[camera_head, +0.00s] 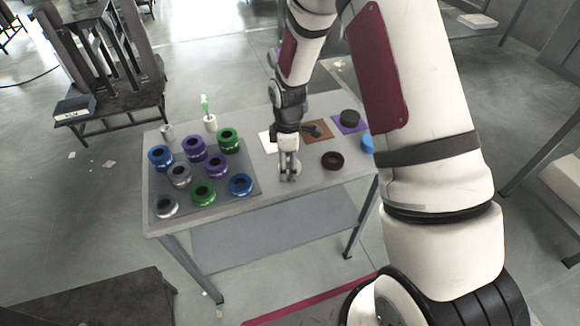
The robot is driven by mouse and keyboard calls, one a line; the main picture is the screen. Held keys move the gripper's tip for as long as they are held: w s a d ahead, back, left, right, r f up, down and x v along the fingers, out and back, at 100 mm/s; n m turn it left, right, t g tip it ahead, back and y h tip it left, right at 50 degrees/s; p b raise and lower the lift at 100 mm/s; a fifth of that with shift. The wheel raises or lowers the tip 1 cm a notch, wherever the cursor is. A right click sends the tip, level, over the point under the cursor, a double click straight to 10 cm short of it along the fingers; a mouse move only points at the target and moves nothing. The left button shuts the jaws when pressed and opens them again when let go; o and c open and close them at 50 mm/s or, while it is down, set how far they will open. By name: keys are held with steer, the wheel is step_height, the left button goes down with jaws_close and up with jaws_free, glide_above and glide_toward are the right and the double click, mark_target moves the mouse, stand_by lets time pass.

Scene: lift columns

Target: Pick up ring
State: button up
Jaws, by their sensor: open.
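A dark brown ring (332,160) lies flat on the light grey table, near its front right part, with its hole facing up. My gripper (289,178) points down over the table to the left of this ring and apart from it. Nothing shows between its fingers; the finger gap is small in this view. Several thick ring-like pieces in blue, purple, green and grey, such as a green one (203,193), stand on a dark grey mat (167,191) on the left of the table.
A purple square (362,125) bears a black round piece (350,117). A brown square (326,135) bears a dark object. A white square (266,143) lies behind my gripper. A blue object (367,145) is partly hidden by my arm. A cup (211,123) holds a green item.

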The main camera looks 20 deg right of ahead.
steer(key=c, duration=1.3)
steer(key=shift+r, duration=0.85)
steer(key=shift+s+r, duration=0.2)
steer(key=shift+r, duration=0.85)
steer(key=s+d+r, duration=0.1)
steer(key=s+r, duration=0.1)
steer(key=s, duration=1.3)
steer(key=shift+s+p, duration=0.3)
